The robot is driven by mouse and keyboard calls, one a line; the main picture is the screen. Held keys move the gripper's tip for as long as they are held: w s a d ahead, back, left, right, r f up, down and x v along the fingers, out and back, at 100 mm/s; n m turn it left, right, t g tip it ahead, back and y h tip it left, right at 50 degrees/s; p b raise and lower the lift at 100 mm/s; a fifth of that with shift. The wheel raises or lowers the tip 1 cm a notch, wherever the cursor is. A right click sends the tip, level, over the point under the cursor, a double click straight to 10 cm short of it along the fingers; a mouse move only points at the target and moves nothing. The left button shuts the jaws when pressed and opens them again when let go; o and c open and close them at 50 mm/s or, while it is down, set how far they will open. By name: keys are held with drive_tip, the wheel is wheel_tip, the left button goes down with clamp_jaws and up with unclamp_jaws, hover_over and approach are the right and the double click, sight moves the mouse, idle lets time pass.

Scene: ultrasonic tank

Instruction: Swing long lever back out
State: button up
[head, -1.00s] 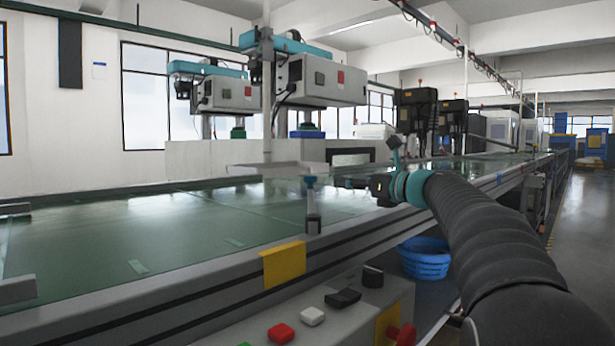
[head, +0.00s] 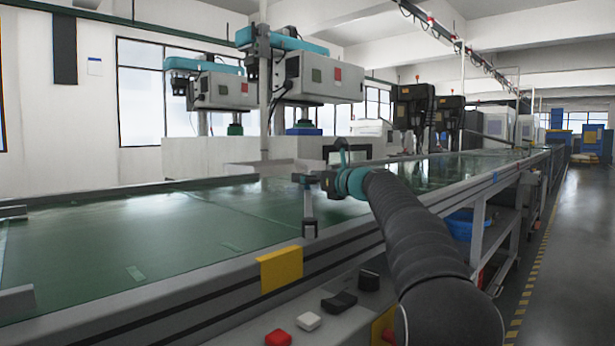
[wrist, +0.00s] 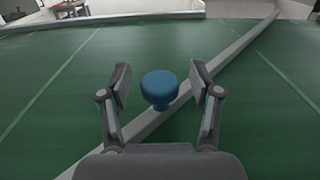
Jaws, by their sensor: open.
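A blue round knob (wrist: 160,88) stands between the two fingers of my gripper (wrist: 160,77) in the wrist view. The fingers are spread, with a gap on each side of the knob. A grey bar (wrist: 235,50) runs diagonally below the knob; I cannot tell whether it is the lever's arm or a rail. In the head view my gripper (head: 302,181) is at the top of a short upright metal post (head: 309,215) by the near rail. The gripper hides the post's top there.
A green belt-like surface (head: 110,240) lies beyond the near rail. The front panel carries a red button (head: 277,338), a white button (head: 308,321) and black controls. A yellow block (head: 281,268) is on the rail. A blue basket (head: 460,226) sits under the line. The aisle at right is clear.

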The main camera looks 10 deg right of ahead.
drive_tip(key=shift+w+a, duration=0.1)
clamp_jaws()
idle(0.3)
